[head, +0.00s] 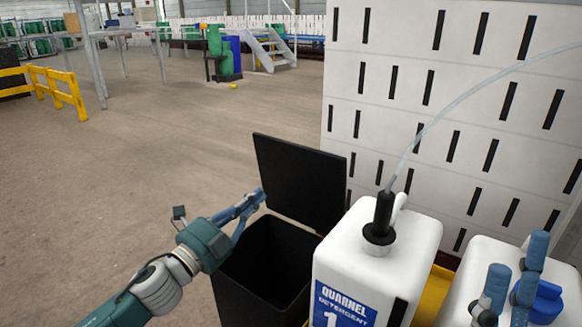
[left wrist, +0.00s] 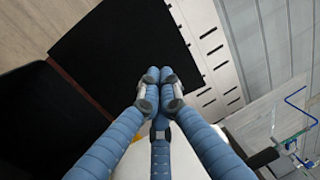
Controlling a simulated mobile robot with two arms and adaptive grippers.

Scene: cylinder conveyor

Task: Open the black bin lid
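The black bin (head: 262,282) stands left of the white detergent jug, with its mouth uncovered. Its black lid (head: 302,180) is raised, hinged up and tilted back on the right side. My left gripper (head: 262,198) is at the lid's left edge, above the bin mouth; I cannot tell whether it touches. In the left wrist view its blue fingertips (left wrist: 160,74) are together with nothing seen between them, in front of the lid (left wrist: 120,45). My right gripper (head: 518,252) shows at the lower right, over the second jug, with its fingertips apart and nothing seen between them.
A white detergent jug (head: 370,262) with a black nozzle (head: 380,215) and clear hose stands close right of the bin. A second white jug (head: 462,268) stands beside it. A white slotted wall (head: 440,115) rises behind. The floor at left is clear up to a yellow barrier (head: 60,90).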

